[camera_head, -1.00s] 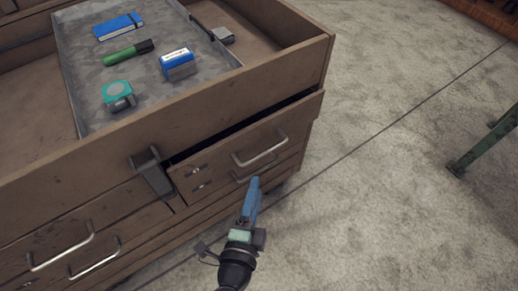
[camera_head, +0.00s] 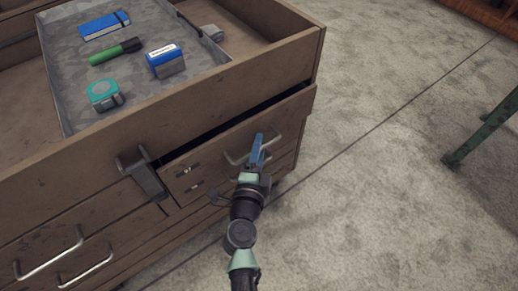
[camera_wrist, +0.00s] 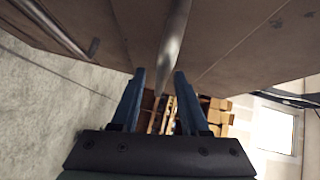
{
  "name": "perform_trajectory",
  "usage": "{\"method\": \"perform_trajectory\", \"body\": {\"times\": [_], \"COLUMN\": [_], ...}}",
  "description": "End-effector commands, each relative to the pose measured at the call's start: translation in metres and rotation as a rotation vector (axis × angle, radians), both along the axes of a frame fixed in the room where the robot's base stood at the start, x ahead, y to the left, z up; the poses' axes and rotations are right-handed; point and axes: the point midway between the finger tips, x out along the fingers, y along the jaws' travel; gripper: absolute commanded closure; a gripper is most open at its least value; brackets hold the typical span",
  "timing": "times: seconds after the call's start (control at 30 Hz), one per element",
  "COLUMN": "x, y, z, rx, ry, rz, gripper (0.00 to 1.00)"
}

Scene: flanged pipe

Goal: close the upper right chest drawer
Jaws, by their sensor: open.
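The upper right drawer (camera_head: 215,160) of the wooden chest is pulled out a little, with a dark gap above its front. Its metal bar handle (camera_head: 236,159) is partly hidden behind my gripper (camera_head: 258,148). My gripper is at the drawer front, close to this handle. In the wrist view my gripper (camera_wrist: 160,78) is open, with two blue fingers apart. A metal bar handle (camera_wrist: 174,45) lines up with the space between the fingertips. I cannot tell whether the fingers touch it.
A grey metal tray (camera_head: 60,95) in the chest's open top holds a blue notebook (camera_head: 104,25), a green marker (camera_head: 115,51), a blue box (camera_head: 165,60) and a teal tape measure (camera_head: 103,94). A metal latch (camera_head: 142,175) is left of the drawer. Floor at right is clear up to a green leg (camera_head: 480,135).

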Motion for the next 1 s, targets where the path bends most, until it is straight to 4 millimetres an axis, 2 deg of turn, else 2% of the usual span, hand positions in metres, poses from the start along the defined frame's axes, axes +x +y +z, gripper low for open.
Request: {"method": "perform_trajectory", "body": {"times": [0.17,0.4,0.43,1.0], "x": [-0.0001,-0.0003,-0.0003,-0.0005], "y": [0.0,0.0001,0.0001,0.0002], "z": [0.0001,0.0001,0.0001,0.0001], "rx": [0.0,0.0,0.0,0.0], "ry": [0.0,0.0,0.0,0.0], "rz": [0.0,0.0,0.0,0.0], "gripper": [0.55,0.98,1.0,1.0]}}
